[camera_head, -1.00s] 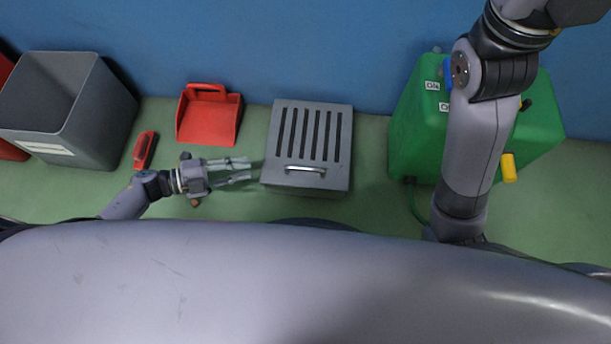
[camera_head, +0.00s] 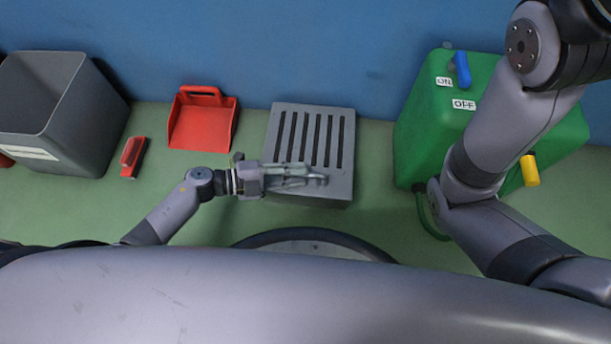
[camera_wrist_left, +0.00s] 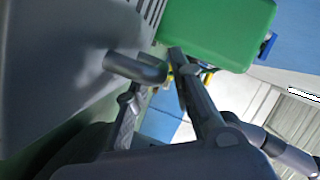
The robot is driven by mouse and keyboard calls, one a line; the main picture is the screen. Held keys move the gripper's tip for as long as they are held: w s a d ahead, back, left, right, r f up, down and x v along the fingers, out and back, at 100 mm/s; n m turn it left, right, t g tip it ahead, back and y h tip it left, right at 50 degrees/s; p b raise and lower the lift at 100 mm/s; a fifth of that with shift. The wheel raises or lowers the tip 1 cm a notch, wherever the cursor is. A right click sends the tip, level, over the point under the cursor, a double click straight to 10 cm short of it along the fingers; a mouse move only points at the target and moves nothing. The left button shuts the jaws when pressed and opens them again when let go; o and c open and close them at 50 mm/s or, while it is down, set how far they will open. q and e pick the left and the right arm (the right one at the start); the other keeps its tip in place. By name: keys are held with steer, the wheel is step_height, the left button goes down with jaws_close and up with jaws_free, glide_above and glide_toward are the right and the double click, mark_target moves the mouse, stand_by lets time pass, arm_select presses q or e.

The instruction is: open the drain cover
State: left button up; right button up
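The drain cover (camera_head: 340,120) is a grey slotted plate on a grey block on the floor, lying flat and closed. Its metal handle (camera_head: 320,179) is at the near edge and is largely hidden by my left gripper (camera_head: 312,177). The left fingers point right, over the near edge of the cover. In the left wrist view the handle (camera_wrist_left: 135,67) shows large, with its bent end between the two fingers, which stand apart. Whether they touch it is unclear. My right arm shows at the right, but its gripper is out of view.
A red dustpan (camera_head: 203,122) and a red brush (camera_head: 133,157) lie left of the cover. A grey bin (camera_head: 75,120) stands at the far left. A green tank (camera_head: 425,130) with ON and OFF labels stands to the right. A blue wall (camera_head: 270,50) is behind.

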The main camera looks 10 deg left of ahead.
arm_select(q)
steer(key=shift+b+x, duration=0.35)
steer(key=shift+x, duration=1.15)
jaws_close()
